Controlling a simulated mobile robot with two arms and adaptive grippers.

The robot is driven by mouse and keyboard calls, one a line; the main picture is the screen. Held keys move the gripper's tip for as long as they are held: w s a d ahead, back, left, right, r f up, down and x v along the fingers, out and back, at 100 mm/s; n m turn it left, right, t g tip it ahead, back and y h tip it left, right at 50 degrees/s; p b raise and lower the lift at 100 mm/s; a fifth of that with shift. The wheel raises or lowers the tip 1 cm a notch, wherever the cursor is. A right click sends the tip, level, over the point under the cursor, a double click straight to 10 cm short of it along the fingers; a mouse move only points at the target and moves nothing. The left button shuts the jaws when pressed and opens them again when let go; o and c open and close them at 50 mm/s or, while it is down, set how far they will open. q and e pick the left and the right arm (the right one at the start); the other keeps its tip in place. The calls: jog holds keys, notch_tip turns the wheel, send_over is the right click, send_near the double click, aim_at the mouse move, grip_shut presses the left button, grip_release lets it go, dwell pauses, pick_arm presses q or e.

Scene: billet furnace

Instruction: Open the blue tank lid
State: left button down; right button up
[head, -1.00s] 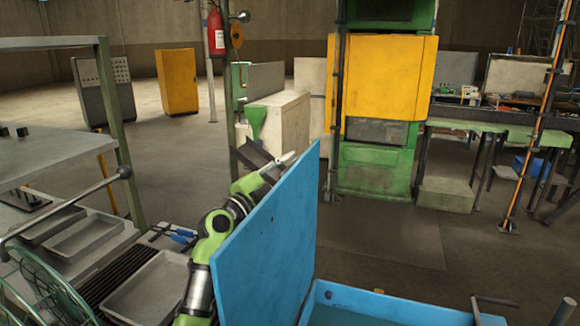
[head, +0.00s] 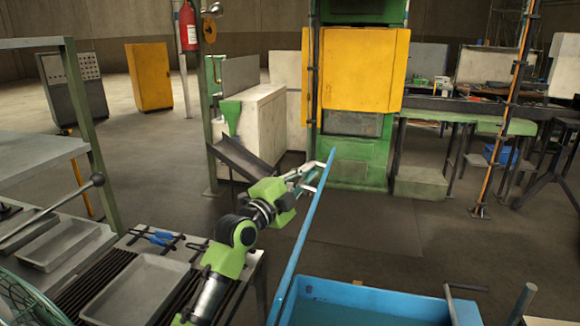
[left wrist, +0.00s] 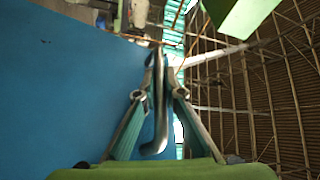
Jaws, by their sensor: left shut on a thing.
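The blue tank lid (head: 302,240) stands steeply raised, seen almost edge-on in the head view. The blue tank (head: 385,296) is open below and to the right of it. My left gripper (head: 314,176) is at the upper part of the lid, on its left side. In the left wrist view the lid's blue face (left wrist: 70,80) fills the left. There my left gripper (left wrist: 164,75) has its fingers closed around a curved bar that looks like the lid's handle (left wrist: 157,125). How the bar joins the lid is hidden. My right gripper is not in view.
A stove-like bench with a metal tray (head: 140,288) and blue-handled tool (head: 158,238) is at the lower left. A grey chute (head: 243,160) stands behind my left arm. A yellow-and-green furnace (head: 355,72) is at the back.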

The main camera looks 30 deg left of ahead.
pick_arm(q)
jog(key=shift+d+f, duration=0.1)
jog(key=shift+f, duration=0.05)
jog(key=c, duration=2.1)
grip_release()
jog(key=shift+c, duration=0.2)
jog(key=s+a+f, duration=0.1)
jog(key=s, duration=1)
jog(key=shift+s+a+f, duration=0.25)
jog(key=shift+s+a, duration=0.1)
jog(key=shift+s, duration=0.05)
